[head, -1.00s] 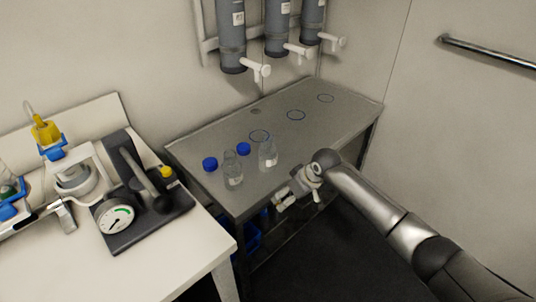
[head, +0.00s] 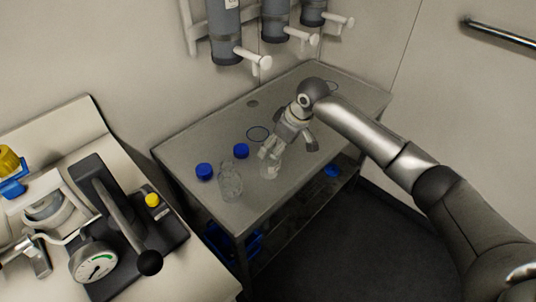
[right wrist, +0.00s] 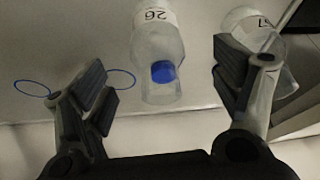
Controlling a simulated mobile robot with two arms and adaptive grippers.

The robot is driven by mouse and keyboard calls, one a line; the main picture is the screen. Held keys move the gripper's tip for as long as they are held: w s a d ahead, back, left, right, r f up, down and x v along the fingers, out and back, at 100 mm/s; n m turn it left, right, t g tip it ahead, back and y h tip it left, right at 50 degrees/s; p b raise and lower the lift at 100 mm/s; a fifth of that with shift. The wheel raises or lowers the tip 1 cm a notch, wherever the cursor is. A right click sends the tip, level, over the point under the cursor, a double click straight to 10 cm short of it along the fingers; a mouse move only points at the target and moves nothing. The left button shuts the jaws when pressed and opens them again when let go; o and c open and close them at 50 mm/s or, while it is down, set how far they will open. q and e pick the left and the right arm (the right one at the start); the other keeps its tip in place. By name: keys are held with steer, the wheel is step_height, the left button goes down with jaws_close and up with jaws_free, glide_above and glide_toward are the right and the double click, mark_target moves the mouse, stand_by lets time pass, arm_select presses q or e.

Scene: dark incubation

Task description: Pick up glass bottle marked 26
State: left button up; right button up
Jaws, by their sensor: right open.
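The glass bottle marked 26 (right wrist: 157,45) is clear, with a white label, and shows between the spread fingers of my right gripper (right wrist: 165,85) in the right wrist view. The fingers are open and apart from it there. In the head view my right gripper (head: 290,147) is over the table beside a clear bottle (head: 270,168), partly hidden by a finger; this seems to be the one marked 26. A second labelled bottle (right wrist: 262,42) shows beyond the right-hand finger; it stands front left in the head view (head: 230,183). My left gripper is not in view.
Two blue caps (head: 204,172) (head: 241,151) lie on the grey metal table (head: 190,150). Dispensers (head: 225,35) hang on the wall behind. A white bench with a gauge device (head: 93,264) stands at left.

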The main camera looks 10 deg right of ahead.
steer(key=shift+x, duration=1.2)
steer(key=shift+a+f, duration=0.15)
steer(key=shift+f, duration=0.2)
steer(key=x, duration=0.3)
steer(key=shift+w+f+p, duration=0.3)
steer(key=shift+w+f, duration=0.05)
steer(key=shift+w, duration=0.05)
steer(key=shift+w+f, duration=0.1)
steer(key=shift+f, duration=0.3)
steer(key=shift+c, duration=1)
steer(key=c, duration=0.9)
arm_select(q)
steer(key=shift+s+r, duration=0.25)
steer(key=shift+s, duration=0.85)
arm_select(e)
steer(key=shift+c, duration=0.7)
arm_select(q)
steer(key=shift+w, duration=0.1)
arm_select(e)
steer(key=shift+r, duration=0.2)
